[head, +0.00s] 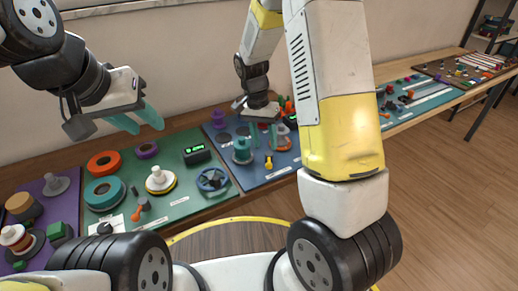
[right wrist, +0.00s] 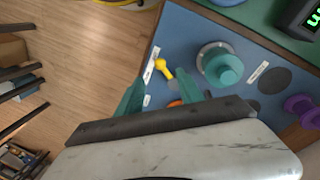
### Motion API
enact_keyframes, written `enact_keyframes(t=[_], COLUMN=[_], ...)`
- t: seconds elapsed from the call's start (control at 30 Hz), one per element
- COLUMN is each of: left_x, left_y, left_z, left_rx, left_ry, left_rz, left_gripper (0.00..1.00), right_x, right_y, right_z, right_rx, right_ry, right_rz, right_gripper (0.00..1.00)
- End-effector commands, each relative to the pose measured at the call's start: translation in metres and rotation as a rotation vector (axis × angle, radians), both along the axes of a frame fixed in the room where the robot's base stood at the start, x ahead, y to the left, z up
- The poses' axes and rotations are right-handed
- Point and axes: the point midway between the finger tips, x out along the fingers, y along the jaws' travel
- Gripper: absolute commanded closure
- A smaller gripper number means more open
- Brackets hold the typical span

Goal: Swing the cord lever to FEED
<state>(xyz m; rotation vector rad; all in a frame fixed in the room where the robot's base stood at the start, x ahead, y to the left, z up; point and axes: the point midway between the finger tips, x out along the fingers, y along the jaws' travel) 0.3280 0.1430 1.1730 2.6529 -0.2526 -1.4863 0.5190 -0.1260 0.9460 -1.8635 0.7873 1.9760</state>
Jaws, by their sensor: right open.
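A small yellow lever (head: 268,162) stands on the blue board (head: 250,181), right of a teal spool (head: 242,152). In the right wrist view the yellow lever (right wrist: 163,68) lies just beyond the fingertips, beside a white label strip. The label's writing is too small to read. My right gripper (head: 263,130) hangs over the blue board, open and empty; in its wrist view its teal fingers (right wrist: 157,92) are apart, with the lever between and ahead of them. My left gripper (head: 138,120) is open and empty above the green board (head: 190,202).
The green board holds orange and teal rings, a black display box (head: 196,154), a blue handwheel (head: 212,180) and an orange-handled lever (head: 136,214). A purple board (head: 60,212) lies at the left.

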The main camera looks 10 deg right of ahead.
Motion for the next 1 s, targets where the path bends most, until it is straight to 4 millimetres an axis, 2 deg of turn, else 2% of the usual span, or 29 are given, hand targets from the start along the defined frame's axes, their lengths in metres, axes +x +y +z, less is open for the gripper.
enact_keyframes(t=[0.17, 0.5, 0.6, 0.97, 1.0], left_x=[0.0, 0.0, 0.0, 0.0, 0.0], left_y=[0.0, 0.0, 0.0, 0.0, 0.0], left_z=[0.0, 0.0, 0.0, 0.0, 0.0], left_rx=[0.0, 0.0, 0.0, 0.0, 0.0], left_ry=[0.0, 0.0, 0.0, 0.0, 0.0], left_rz=[0.0, 0.0, 0.0, 0.0, 0.0], left_gripper=[0.64, 0.64, 0.64, 0.64, 0.64], right_x=[0.001, -0.006, -0.007, -0.007, -0.007], right_y=[-0.002, -0.01, -0.011, -0.012, -0.012], right_z=[-0.015, -0.067, -0.076, -0.084, -0.084], right_rx=[-0.017, -0.016, -0.015, -0.014, -0.014], right_ry=[0.01, 0.012, 0.011, 0.008, 0.008], right_rz=[-0.014, -0.012, -0.011, -0.011, -0.011], right_gripper=[0.56, 0.56, 0.56, 0.56, 0.6])
